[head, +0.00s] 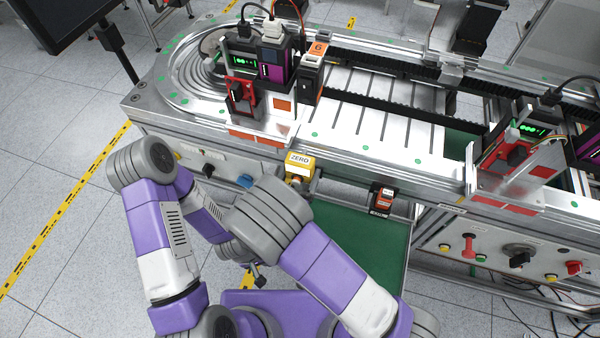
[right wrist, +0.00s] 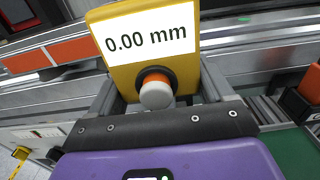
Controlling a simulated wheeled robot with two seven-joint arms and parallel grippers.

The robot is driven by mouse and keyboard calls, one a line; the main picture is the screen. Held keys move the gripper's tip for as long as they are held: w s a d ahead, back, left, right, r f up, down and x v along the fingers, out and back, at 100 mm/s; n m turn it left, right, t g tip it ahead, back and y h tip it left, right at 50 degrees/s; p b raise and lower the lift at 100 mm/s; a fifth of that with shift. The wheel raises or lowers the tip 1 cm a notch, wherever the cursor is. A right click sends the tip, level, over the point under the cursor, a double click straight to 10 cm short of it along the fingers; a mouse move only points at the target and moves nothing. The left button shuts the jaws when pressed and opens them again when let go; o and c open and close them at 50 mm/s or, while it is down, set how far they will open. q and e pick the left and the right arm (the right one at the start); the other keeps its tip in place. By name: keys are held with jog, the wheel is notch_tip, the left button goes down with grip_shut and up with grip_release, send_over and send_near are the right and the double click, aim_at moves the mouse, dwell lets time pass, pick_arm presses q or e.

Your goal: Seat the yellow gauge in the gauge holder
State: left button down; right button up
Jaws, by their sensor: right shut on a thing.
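In the right wrist view the gauge (right wrist: 190,65) shows a "0.00 mm" display and an orange and white knob. My right gripper (right wrist: 155,100) is shut on it, with a finger along each side. In the head view my right forearm hides most of this gripper. I cannot identify the gauge holder with certainty. My left gripper (head: 256,277) seems to be the small dark part low beside my arms; its jaws are unclear.
A red and black block (head: 383,199) is at the machine's front edge, right of the gauge. A green surface (head: 360,245) lies below it, mostly clear. Black devices (head: 262,68) stand on the conveyor behind. A control panel (head: 510,255) is at the right.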

jog(key=shift+f+b, duration=0.55)
jog(key=shift+f, duration=0.15)
jog(key=o, duration=1.4)
jog(key=v, duration=0.7)
jog(key=shift+s+p, duration=0.3)
